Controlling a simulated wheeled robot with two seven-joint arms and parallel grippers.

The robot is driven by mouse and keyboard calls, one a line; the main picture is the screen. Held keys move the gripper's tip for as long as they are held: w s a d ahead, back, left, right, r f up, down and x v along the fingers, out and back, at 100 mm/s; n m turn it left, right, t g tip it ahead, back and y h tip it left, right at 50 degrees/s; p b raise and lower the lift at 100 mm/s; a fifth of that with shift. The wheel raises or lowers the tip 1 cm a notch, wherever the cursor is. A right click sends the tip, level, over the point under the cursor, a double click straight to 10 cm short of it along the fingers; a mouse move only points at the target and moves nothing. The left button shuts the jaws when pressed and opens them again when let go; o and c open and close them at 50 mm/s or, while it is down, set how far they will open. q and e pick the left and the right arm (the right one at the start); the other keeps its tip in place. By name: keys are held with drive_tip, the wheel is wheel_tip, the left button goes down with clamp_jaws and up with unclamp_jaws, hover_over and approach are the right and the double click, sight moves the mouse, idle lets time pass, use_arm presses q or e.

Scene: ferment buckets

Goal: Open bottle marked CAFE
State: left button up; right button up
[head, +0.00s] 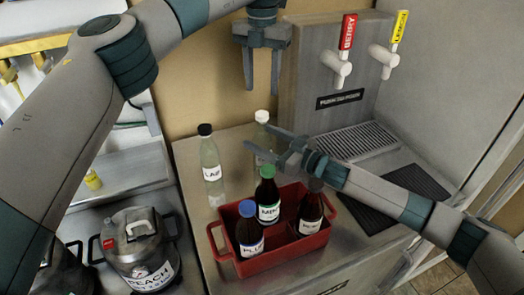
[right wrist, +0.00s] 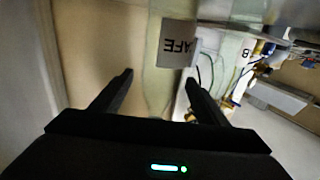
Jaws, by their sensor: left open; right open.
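The CAFE bottle is clear glass with a white cap (head: 262,117). It stands upright near the back of the counter, its lower part mostly hidden by my right gripper and a green-capped bottle. In the right wrist view the bottle (right wrist: 163,95) shows a label reading "AFE", upside down. My right gripper (head: 260,139) is open, with its fingers on either side of the bottle below the cap; I cannot tell whether they touch it. My left gripper (head: 262,86) is open and empty, pointing down above the white cap.
A clear black-capped bottle (head: 211,170) labelled LAB stands to the left. A red crate (head: 285,261) in front holds dark bottles, one blue-capped (head: 248,235) and one green-capped (head: 267,198). A tap dispenser (head: 325,75) stands at the back right. A steel pot (head: 138,250) sits lower left.

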clamp_jaws()
idle(0.3)
